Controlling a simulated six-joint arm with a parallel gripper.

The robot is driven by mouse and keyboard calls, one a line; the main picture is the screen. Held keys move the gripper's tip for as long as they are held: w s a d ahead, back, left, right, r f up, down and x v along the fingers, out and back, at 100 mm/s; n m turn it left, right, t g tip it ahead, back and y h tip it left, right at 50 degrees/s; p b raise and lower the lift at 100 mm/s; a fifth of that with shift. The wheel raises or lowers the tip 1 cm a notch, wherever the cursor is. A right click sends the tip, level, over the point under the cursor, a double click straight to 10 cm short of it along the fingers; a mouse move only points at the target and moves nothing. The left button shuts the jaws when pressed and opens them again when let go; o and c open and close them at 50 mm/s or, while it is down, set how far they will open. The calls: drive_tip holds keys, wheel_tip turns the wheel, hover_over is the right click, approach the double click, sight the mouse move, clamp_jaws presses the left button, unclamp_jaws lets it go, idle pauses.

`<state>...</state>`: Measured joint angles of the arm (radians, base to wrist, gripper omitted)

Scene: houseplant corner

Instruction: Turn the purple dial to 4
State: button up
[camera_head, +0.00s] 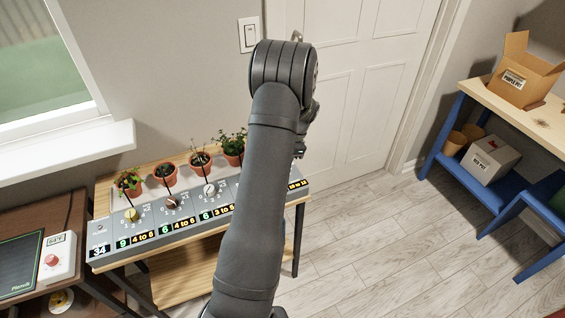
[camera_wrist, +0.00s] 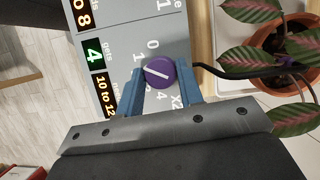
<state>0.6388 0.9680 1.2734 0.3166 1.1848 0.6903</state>
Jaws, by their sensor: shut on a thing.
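The purple dial (camera_wrist: 160,73) sits on a grey panel (camera_wrist: 128,15) in the wrist view. It has a white pointer line running slantwise across its face. Printed numbers including 0, 1 and 4 stand around it; which one the line marks I cannot tell for sure. A green 4 (camera_wrist: 94,52) shows on a display beside it, above a "10 to 12" label. My gripper (camera_wrist: 161,80) has its blue fingers on either side of the dial, shut on it. In the head view my arm hides the purple dial and my gripper.
A potted plant (camera_wrist: 283,45) with pink-veined leaves stands beside the dial, a black tube running towards it. In the head view several pots, including one (camera_head: 233,148), stand behind the panel's other dials, such as the yellow dial (camera_head: 131,215). A blue shelf (camera_head: 446,158) stands right.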

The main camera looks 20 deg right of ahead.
drive_tip(key=n+g, duration=0.1)
drive_tip(key=n, duration=0.2)
drive_tip(key=n+g+h, duration=0.1)
drive_tip(key=n, duration=0.3)
drive_tip(key=shift+w+g, duration=0.2)
drive_tip(key=shift+g, duration=0.1)
drive_tip(key=n+h, duration=0.1)
drive_tip(key=n, duration=0.2)
drive_tip(key=n+g+h, duration=0.1)
drive_tip(key=n, duration=0.2)
drive_tip(key=shift+w+a+n, duration=0.1)
drive_tip(key=shift+a+n, duration=0.1)
drive_tip(key=shift+n, duration=0.2)
drive_tip(key=n+h, duration=0.2)
drive_tip(key=n, duration=0.2)
drive_tip(key=shift+a, duration=0.15)
drive_tip(key=shift+n+h, duration=0.7)
drive_tip(key=shift+n, duration=1.3)
drive_tip(key=o, duration=1)
drive_tip(key=shift+c, duration=0.2)
drive_tip(key=shift+r, duration=0.1)
